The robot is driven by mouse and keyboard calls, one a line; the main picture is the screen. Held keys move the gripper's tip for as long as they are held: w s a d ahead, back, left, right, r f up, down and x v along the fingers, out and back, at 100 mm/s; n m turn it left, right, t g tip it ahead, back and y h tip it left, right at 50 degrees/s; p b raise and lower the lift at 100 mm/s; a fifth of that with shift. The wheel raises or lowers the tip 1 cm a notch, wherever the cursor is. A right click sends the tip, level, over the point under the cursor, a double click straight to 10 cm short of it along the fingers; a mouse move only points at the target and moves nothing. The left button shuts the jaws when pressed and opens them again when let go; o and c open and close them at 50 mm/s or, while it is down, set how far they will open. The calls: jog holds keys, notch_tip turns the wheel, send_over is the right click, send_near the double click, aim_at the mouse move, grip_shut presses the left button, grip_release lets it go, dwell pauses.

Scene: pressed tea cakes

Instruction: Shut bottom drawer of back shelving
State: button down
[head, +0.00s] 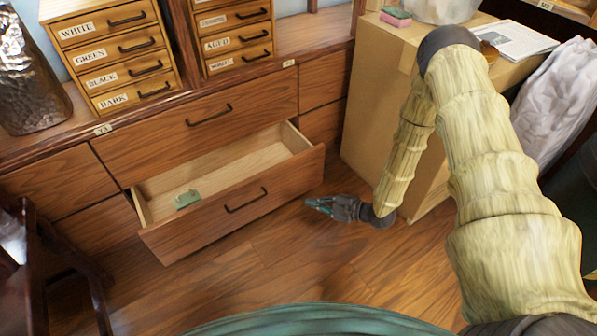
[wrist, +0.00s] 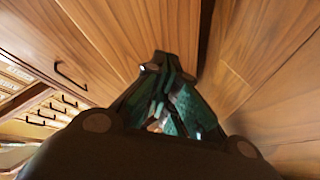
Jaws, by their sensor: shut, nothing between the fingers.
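The bottom drawer (head: 235,205) of the back shelving (head: 150,130) is pulled well out. Its brown front has a dark handle (head: 246,200), and its pale interior is mostly bare. A small green object (head: 187,199) lies inside it, towards the left. My gripper (head: 312,203) is shut and empty, low over the floor just right of the drawer front's right end. In the wrist view my gripper (wrist: 168,75) points towards wooden surfaces. I cannot tell whether the fingertips touch the drawer.
A large cardboard box (head: 375,110) stands right of the drawer, close to my arm. A dark wooden piece of furniture (head: 45,265) stands at the lower left. The wooden floor (head: 270,265) in front of the drawer is clear. Labelled small drawers (head: 110,50) stand on the shelving.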

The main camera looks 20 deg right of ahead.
jog(key=w+d+r+n+y, duration=0.2)
jog(key=d+r+n+y, duration=0.1)
jog(key=d+n, duration=0.15)
jog(key=n+g+y+b, duration=0.1)
jog(key=n+y+b, duration=0.1)
jog(key=n+b, duration=0.45)
send_near(283, 168)
jog(key=a, duration=0.4)
jog(key=shift+w, duration=1.1)
jog(key=shift+w+r, duration=0.1)
